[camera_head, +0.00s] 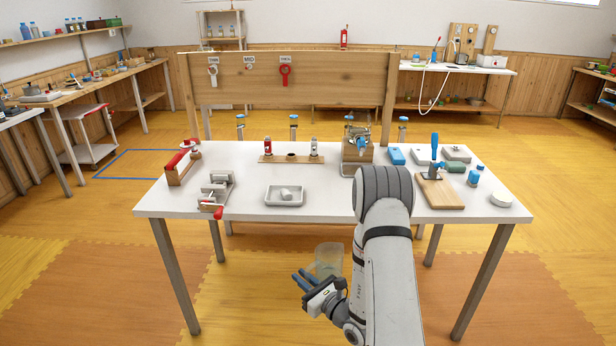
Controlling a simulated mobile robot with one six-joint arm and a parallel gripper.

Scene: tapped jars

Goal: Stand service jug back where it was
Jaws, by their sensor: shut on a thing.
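The service jug (328,257) is a pale, see-through vessel in front of the white table's near edge, below the tabletop in the picture. It looks roughly upright. My gripper (304,280), with blue fingers, is shut on the jug at its lower left side. The exact grip point is small and partly hidden by the fingers and my wrist. My arm reaches down from the right of the jug and covers part of the table's front edge.
The white table (250,205) carries a grey tray (286,203) with a pale block, a wooden rack (290,159) with jars, a metal clamp-like fixture (217,190) and a wooden board (440,193) with a blue-handled tool. A tagged wooden panel (330,75) stands behind. Floor before the table is clear.

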